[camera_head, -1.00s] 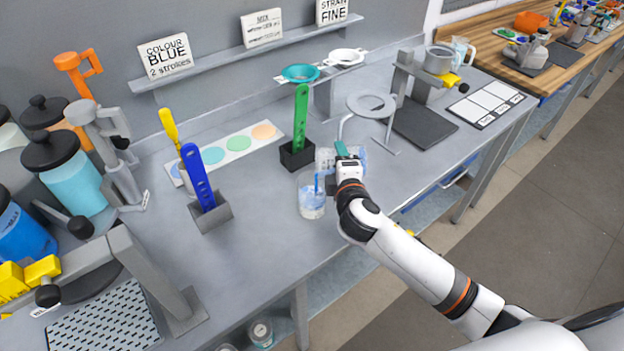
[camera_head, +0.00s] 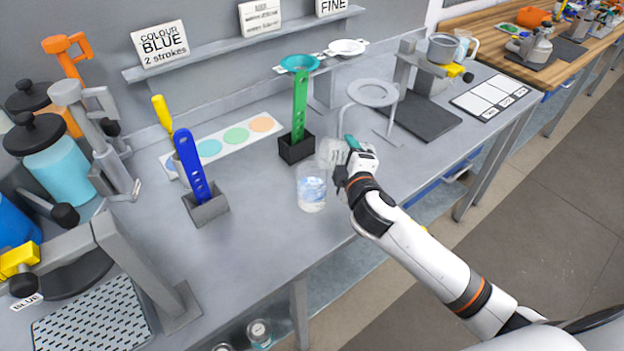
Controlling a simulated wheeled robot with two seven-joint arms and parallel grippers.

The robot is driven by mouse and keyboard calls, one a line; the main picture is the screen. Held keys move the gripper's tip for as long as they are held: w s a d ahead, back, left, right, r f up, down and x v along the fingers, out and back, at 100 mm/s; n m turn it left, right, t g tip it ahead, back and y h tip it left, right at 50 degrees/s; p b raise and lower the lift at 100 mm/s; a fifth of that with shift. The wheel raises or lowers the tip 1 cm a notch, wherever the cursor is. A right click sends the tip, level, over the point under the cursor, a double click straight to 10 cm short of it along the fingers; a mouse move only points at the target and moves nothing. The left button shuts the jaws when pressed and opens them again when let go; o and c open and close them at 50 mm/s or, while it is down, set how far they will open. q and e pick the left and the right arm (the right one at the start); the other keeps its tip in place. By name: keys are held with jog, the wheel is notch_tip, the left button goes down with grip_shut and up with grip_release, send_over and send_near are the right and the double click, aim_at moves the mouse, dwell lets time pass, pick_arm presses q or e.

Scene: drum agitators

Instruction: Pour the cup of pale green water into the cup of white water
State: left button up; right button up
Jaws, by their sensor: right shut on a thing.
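A clear cup (camera_head: 311,190) stands upright on the grey bench, with whitish-blue liquid in its lower part. My right gripper (camera_head: 346,160) is shut on a second clear cup (camera_head: 330,150), just behind and to the right of the standing cup's rim. The held cup looks tilted toward the left. I see no clear green colour in it, and its contents are too small to tell. My gripper hides part of it. My left gripper is not in view.
A black holder (camera_head: 296,153) with a green strip stands behind the cups. A grey holder (camera_head: 208,208) with a blue stirrer stands to the left. A ring stand (camera_head: 372,94) is at the right, behind my gripper. The bench front is clear.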

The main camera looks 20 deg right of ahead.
jog(key=shift+s+d+f+b, duration=0.1)
jog(key=shift+d+f+b, duration=0.15)
jog(key=shift+b, duration=0.35)
jog(key=shift+r+m+y, duration=0.3)
jog(key=shift+m, duration=0.3)
jog(key=shift+d+f+m+b, duration=0.1)
jog(key=shift+f+m+b, duration=0.25)
jog(key=shift+m, duration=0.35)
jog(key=shift+f+m+t+y, duration=0.1)
jog(key=shift+m+t+y, duration=0.3)
jog(key=shift+m, duration=0.4)
jog(key=d+f+m+b, duration=0.1)
jog(key=f+m, duration=0.1)
jog(key=d+f+m+b, duration=0.1)
jog(key=f+m+b, duration=0.1)
jog(key=d+f+m+t+y+b, duration=0.1)
jog(key=f+m+b, duration=0.1)
jog(key=shift+s+d+m, duration=0.15)
jog(key=shift+s+m, duration=0.15)
jog(key=shift+s+d+f+m+t+b, duration=0.1)
jog(key=shift+d+f+m+t+b, duration=0.15)
jog(key=shift+m, duration=0.35)
jog(key=shift+d+f+m+t+b, duration=0.15)
jog(key=shift+d+m, duration=0.15)
jog(key=shift+m, duration=0.3)
jog(key=shift+r, duration=0.1)
